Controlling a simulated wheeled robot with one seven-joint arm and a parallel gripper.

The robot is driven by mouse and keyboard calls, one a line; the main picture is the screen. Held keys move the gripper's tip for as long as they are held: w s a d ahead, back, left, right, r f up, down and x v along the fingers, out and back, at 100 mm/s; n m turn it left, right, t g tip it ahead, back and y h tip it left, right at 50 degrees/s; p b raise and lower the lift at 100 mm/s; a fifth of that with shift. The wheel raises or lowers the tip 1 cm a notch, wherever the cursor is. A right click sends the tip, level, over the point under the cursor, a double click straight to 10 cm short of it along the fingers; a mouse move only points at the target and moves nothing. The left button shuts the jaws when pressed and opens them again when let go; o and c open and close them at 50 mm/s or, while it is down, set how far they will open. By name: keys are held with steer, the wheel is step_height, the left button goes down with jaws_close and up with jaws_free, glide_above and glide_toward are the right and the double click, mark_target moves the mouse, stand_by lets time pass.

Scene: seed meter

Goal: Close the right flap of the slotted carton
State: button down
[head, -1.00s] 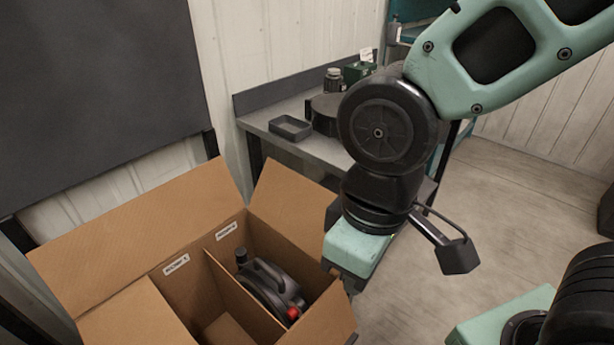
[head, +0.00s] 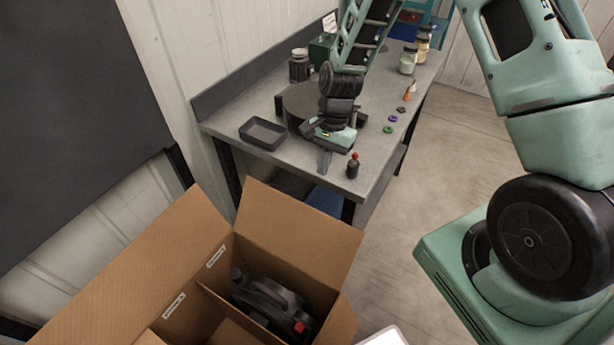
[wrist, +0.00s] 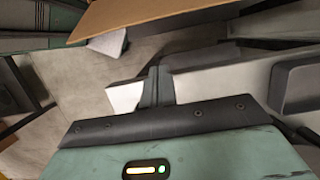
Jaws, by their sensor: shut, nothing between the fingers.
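The open slotted carton (head: 205,240) stands at lower left, cut off by the bottom edge. One flap (head: 298,232) stands up and leans outward at its back right. Another flap (head: 341,322) is folded out at its front right. I cannot tell which is meant by the right flap. Inside, a divider separates a dark machine part (head: 268,300) from the other compartment.
The workbench (head: 215,125) behind the carton holds a tray (head: 263,133), a dark round unit (head: 297,98), several jars and a red-capped bottle (head: 353,167). A dark panel (head: 70,120) hangs at left. Floor (head: 400,220) is open right of the bench.

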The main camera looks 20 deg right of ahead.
steer(key=s+a+f+p, duration=0.3)
steer(key=a+f+p, duration=0.2)
steer(key=f, duration=0.2)
steer(key=shift+s+f, duration=0.15)
steer(key=shift+f, duration=0.05)
steer(key=shift+r, duration=0.1)
stand_by(0.6)
